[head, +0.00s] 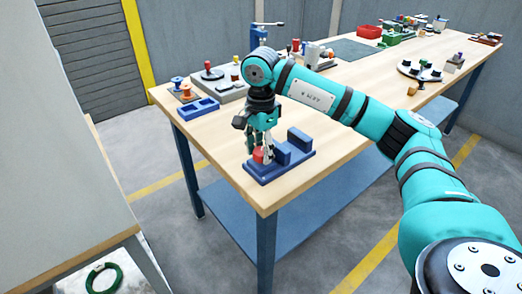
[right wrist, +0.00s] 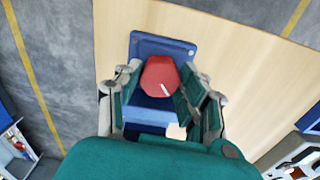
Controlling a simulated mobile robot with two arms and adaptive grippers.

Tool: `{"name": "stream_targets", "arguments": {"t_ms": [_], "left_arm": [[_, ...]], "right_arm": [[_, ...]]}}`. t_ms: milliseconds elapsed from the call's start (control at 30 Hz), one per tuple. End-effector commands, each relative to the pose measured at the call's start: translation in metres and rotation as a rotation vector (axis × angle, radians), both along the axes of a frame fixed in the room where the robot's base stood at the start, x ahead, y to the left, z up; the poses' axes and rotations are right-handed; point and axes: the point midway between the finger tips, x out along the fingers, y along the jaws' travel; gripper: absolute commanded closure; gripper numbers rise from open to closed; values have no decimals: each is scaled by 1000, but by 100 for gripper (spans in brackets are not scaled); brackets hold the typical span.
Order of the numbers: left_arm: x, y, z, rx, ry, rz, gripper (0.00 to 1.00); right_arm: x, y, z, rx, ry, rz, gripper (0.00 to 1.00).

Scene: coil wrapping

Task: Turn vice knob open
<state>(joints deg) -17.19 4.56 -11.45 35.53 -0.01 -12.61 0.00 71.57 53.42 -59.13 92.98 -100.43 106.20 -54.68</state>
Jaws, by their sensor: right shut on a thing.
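The blue vice (head: 281,166) stands near the front left corner of the wooden table, with two upright blue jaws on a flat base. Its red knob (head: 259,155) is at the left end of the vice. In the right wrist view the knob (right wrist: 160,77) has a white mark on its face, and the blue base (right wrist: 148,47) shows around it. My right gripper (head: 260,150) points down at the knob and is shut on it, with one finger on each side. The far jaw is partly hidden in the right wrist view. My left gripper is not in view.
A blue two-slot block (head: 198,109), a grey plate with a red-topped knob (head: 211,72) and other fixtures stand behind the vice. The wooden table (head: 340,145) is bare right of the vice. Its front edge is close.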

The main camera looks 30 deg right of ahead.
Motion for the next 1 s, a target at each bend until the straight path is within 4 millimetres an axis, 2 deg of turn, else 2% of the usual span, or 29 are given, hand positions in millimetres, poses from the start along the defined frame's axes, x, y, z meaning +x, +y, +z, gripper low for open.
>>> {"name": "stream_targets", "arguments": {"t_ms": [600,1000], "left_arm": [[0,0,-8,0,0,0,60],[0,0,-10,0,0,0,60]], "right_arm": [[1,-1,2,-1,-6,569,93],[1,-1,2,-2,-7,813,93]]}}
